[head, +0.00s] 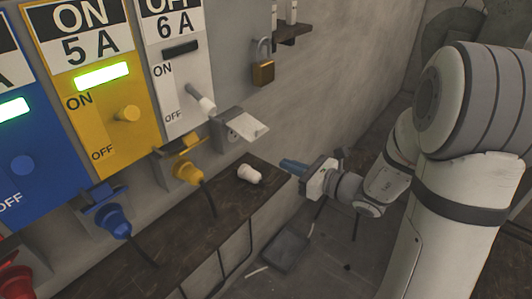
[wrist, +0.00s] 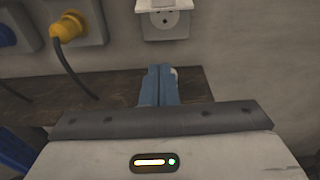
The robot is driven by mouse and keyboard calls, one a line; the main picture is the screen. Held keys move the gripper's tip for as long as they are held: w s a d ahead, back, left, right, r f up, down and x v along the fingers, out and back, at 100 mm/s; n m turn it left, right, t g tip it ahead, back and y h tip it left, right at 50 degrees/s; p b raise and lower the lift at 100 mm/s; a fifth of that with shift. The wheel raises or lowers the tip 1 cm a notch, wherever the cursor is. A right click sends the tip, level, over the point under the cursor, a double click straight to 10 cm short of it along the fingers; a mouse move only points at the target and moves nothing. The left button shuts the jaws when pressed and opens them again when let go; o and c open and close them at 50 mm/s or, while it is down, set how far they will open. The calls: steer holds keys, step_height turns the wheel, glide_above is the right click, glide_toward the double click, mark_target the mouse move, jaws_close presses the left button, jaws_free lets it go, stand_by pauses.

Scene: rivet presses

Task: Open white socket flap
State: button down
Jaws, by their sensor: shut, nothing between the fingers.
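The white socket (head: 232,132) is on the wall below the white 6 A panel. Its white flap (head: 252,125) is raised and sticks out from the wall. In the wrist view the socket (wrist: 165,24) is at the top, its round face with holes uncovered below the flap (wrist: 158,4), which the frame edge cuts. My gripper (head: 284,163) has blue fingers, shut and empty, to the right of and below the socket, apart from it. In the wrist view the closed fingers (wrist: 159,70) point toward the wall below the socket.
A white plug (head: 249,174) lies on the dark wooden shelf (head: 215,232), left of my fingertips. A yellow plug (head: 187,171) and a blue plug (head: 113,222) with hanging cables sit in sockets to the left. A padlock (head: 262,66) hangs on the wall above.

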glide_toward(248, 124)
steer(key=shift+t, duration=0.3)
steer(key=a+f, duration=0.1)
steer(key=f, duration=0.1)
steer(key=w+a+f, duration=0.1)
steer(key=a+f, duration=0.1)
steer(key=shift+w+a+p, duration=0.15)
steer(key=shift+a+p, duration=0.2)
steer(key=shift+p, duration=0.05)
